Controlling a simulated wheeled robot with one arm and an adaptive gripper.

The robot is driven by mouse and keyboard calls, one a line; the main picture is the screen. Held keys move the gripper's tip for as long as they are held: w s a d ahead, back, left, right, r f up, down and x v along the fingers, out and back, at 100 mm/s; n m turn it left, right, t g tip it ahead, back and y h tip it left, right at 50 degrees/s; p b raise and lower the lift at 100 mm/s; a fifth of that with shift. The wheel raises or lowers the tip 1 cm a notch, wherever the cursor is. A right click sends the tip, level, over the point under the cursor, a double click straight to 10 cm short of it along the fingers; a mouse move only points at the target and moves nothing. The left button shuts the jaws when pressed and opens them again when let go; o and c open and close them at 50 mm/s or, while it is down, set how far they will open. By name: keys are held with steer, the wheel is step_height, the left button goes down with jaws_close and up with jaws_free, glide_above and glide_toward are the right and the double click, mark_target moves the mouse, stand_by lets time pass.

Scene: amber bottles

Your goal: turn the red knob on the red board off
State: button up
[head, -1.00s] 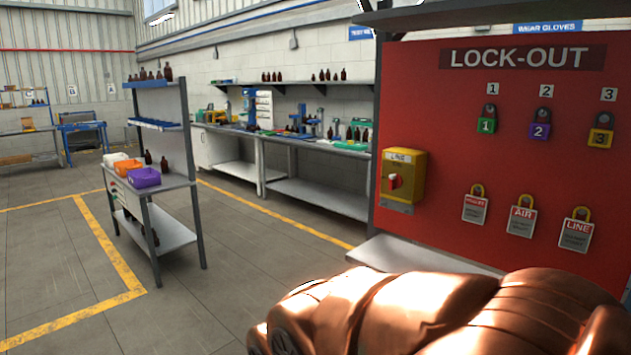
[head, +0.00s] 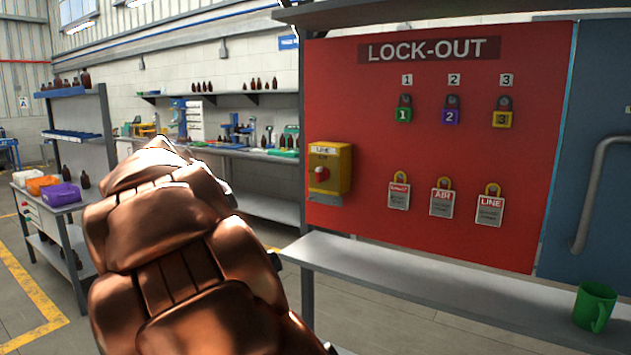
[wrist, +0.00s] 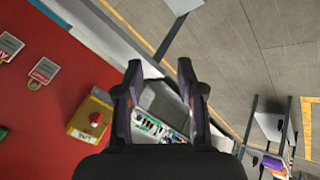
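The red board (head: 440,240) marked LOCK-OUT stands right of centre in the head view. A yellow box (head: 345,172) with a red knob (head: 321,174) is fixed at its left edge. The wrist view also shows the yellow box (wrist: 78,132) and red knob (wrist: 96,118), left of my gripper. My gripper (wrist: 158,66) has its two fingers apart with nothing between them, and it is clear of the knob. In the head view my copper-coloured arm fills the lower left and the gripper's fingers do not show.
Numbered padlocks (head: 452,112) and tags (head: 441,200) hang on the board. A grey shelf (head: 400,278) juts out below it, with a green mug (head: 594,305) at its right end. A trolley (head: 72,207) with bins stands at left.

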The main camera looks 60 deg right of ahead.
steer(key=w+d+r+m+h+b, duration=0.2)
steer(key=w+d+r, duration=0.15)
steer(key=d, duration=0.35)
steer(key=w+d+r+m+h+b, duration=0.1)
steer(key=w+d+r+h+b, duration=0.15)
steer(key=w+d, duration=0.35)
steer(key=w+d+r+m+h+b, duration=0.1)
steer(key=w+d+r+m+h, duration=0.15)
steer(key=d, duration=0.55)
steer(key=m+h+b, duration=0.4)
steer(key=m, duration=0.1)
glide_toward(317, 172)
steer(key=d, duration=0.2)
steer(key=d+p, duration=0.1)
steer(key=d, duration=0.1)
steer(key=d+p, duration=0.1)
steer(key=d, duration=0.1)
steer(key=d+p, duration=0.1)
steer(key=d, duration=0.1)
steer(key=shift+r, duration=0.35)
steer(key=shift+d+f+p, duration=0.15)
steer(key=shift+d+p, duration=0.2)
steer(key=shift+d, duration=0.45)
steer(key=shift+c, duration=0.4)
jaws_close()
